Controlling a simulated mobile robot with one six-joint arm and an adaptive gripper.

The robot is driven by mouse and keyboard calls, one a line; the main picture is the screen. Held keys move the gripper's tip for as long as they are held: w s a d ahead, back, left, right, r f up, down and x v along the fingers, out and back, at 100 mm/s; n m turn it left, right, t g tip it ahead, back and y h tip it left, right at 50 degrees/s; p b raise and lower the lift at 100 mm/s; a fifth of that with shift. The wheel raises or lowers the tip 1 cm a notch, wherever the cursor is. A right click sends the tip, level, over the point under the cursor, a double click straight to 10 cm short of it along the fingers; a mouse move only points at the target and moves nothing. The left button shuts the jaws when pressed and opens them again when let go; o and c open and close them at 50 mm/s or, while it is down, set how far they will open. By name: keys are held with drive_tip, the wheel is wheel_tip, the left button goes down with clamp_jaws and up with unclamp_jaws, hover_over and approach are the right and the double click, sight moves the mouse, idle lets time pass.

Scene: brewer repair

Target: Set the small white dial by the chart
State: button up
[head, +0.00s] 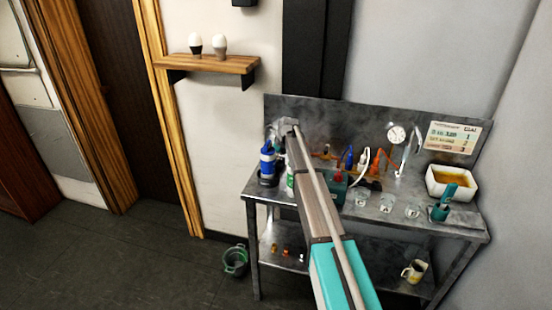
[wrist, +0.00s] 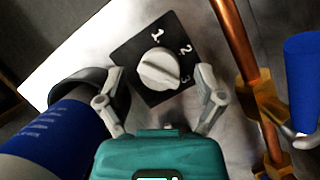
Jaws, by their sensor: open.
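The small white dial (wrist: 159,68) sits on a black square plate (wrist: 128,52) marked 1, 2 and 3 in the wrist view. Its raised grip slants towards the lower right, on the side of the 3; I cannot tell which end is the pointer. My gripper (wrist: 159,76) is open, with one finger on each side of the dial; contact is not clear. In the head view my arm hides the dial. The chart (head: 453,138) hangs at the right of the bench's back panel, with lines ending in 1, 2 and 3; its small text is unreadable.
A copper pipe (wrist: 235,40) with brass fittings runs close at the right. On the metal bench (head: 472,232) stand several glasses, a white basin (head: 433,188) and a round gauge (head: 396,134) behind.

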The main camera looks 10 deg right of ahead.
drive_tip(key=shift+c, duration=0.3)
drive_tip(key=c, duration=1.1)
drive_tip(key=shift+n, duration=0.3)
drive_tip(key=n+g, duration=0.1)
drive_tip(key=n, duration=0.2)
drive_tip(key=n+g+y, duration=0.1)
drive_tip(key=n, duration=0.1)
drive_tip(key=shift+w+d+n, duration=0.1)
drive_tip(key=shift+w+n, duration=0.1)
drive_tip(key=shift+n, duration=0.2)
drive_tip(key=n+g, duration=0.1)
drive_tip(key=n, duration=0.3)
drive_tip(key=shift+w+n+g+y, duration=0.1)
drive_tip(key=shift+n+g+y, duration=0.2)
drive_tip(key=shift+g, duration=0.1)
drive_tip(key=shift+n+g, duration=0.5)
drive_tip(key=shift+n, duration=0.7)
